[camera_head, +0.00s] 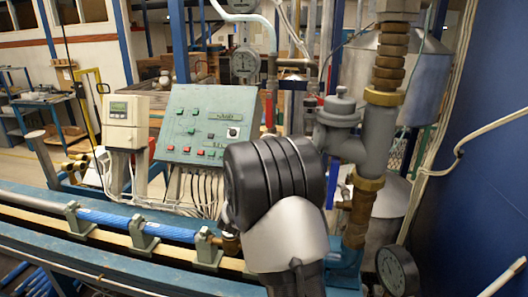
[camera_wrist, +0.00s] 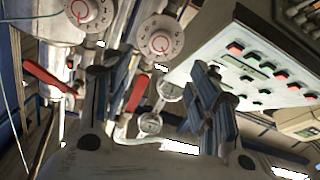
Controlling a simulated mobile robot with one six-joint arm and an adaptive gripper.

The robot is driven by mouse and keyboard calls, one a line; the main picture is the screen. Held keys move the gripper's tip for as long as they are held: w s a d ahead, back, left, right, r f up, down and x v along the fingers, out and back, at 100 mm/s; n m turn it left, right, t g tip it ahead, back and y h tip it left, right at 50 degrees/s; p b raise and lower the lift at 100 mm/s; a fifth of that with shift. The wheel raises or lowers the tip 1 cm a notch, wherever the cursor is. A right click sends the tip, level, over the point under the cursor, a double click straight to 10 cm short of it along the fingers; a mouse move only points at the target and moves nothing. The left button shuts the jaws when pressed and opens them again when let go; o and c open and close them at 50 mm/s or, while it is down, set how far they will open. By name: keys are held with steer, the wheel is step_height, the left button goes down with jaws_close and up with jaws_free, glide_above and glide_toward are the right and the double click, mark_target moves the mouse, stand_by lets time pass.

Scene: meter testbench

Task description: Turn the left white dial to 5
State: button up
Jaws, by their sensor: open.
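In the wrist view, two round white dials with dark markings and a red mark at the centre show at the top. The left white dial (camera_wrist: 90,10) is cut off by the top edge. The other white dial (camera_wrist: 160,38) is to its right and lower. Their settings are too small to read. My gripper (camera_wrist: 152,72) is open and empty, with its two dark fingers spread apart below the dials. It appears apart from both dials. In the head view my arm hides the gripper, and I cannot make out the dials.
A green panel (camera_head: 207,125) with red and green buttons stands left of my arm; it is at the right in the wrist view. Red levers (camera_wrist: 137,95) sit near the fingers. Pipes with a grey valve body (camera_head: 338,110) and a gauge (camera_head: 397,270) crowd the right.

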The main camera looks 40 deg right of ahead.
steer(key=x, duration=1.3)
steer(key=shift+b, duration=0.35)
steer(key=shift+w, duration=0.1)
steer(key=shift+c, duration=0.5)
steer(key=c, duration=1)
